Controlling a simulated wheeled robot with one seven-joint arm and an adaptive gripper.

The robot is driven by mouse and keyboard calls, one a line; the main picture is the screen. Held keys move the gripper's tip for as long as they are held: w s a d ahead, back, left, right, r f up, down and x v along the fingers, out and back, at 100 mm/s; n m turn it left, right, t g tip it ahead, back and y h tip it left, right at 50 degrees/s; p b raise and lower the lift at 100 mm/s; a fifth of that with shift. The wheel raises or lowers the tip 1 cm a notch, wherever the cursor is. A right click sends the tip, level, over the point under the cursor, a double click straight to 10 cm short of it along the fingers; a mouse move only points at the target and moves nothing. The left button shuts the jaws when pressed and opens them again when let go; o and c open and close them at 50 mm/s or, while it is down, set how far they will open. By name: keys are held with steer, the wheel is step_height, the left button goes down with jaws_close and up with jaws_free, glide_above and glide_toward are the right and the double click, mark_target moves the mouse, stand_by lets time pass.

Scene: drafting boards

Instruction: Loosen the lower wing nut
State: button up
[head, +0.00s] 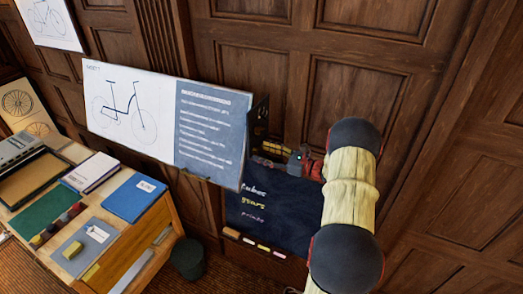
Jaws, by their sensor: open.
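A drafting board (160,115) with a bicycle drawing and a blue text panel stands tilted in the middle. My gripper (266,157) is small and partly hidden at the right edge of this board, beside dark bracket-like parts (260,118). It is open, though its fingertips are hard to make out. I cannot pick out the lower wing nut; the board and my arm hide much of that area. I cannot tell whether my gripper touches anything.
A dark chalkboard (262,212) with a chalk ledge (258,246) stands below my gripper. A wooden desk (160,222) with books, including a blue one (134,197), is at the left. A dark bin (188,259) stands beside it. Panelled wall lies behind.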

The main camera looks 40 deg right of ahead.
steer(key=shift+w+a, duration=0.3)
steer(key=shift+w, duration=0.35)
steer(key=c, duration=0.3)
steer(key=shift+s+r, duration=0.1)
steer(key=c, duration=0.7)
steer(key=shift+r, duration=0.15)
steer(key=c, duration=0.5)
